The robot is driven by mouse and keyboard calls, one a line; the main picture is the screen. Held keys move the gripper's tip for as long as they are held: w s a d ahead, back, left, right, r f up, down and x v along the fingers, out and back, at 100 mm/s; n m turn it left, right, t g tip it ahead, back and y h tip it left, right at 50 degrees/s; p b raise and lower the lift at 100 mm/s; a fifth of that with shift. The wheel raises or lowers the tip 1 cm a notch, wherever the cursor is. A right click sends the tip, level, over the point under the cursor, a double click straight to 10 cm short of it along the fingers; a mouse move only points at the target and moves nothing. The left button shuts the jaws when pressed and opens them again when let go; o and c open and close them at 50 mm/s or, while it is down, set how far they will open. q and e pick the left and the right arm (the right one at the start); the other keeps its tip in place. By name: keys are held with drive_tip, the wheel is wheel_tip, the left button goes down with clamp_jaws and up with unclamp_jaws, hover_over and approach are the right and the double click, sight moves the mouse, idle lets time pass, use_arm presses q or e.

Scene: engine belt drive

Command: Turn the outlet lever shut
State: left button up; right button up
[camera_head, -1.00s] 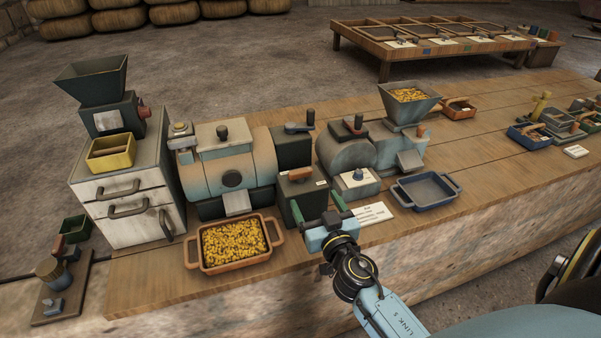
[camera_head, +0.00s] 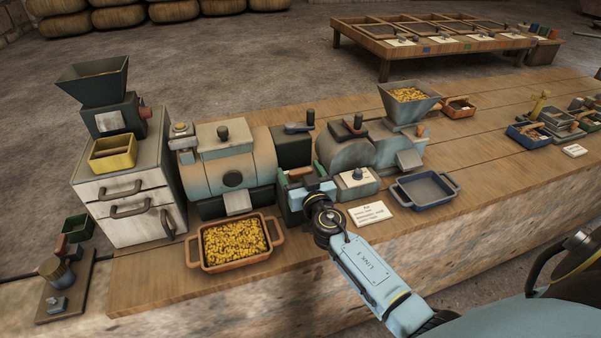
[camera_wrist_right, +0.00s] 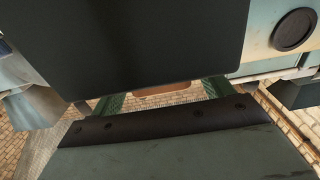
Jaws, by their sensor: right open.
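An orange-red lever handle (camera_head: 299,172), which looks like the outlet lever, sits on a dark box between the two machines. My right gripper (camera_head: 302,177) is open over that box, its green fingers on either side of the handle. In the right wrist view the handle (camera_wrist_right: 165,89) lies between the fingertips (camera_wrist_right: 163,95), with gaps showing; I cannot see contact. My left gripper is not in view.
A dark block (camera_wrist_right: 145,40) fills much of the wrist view. A tray of yellow grain (camera_head: 235,243) stands in front of the left machine (camera_head: 228,160). A blue tray (camera_head: 427,189) and a white label card (camera_head: 370,214) lie to the right.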

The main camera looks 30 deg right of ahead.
drive_tip(key=c, duration=0.9)
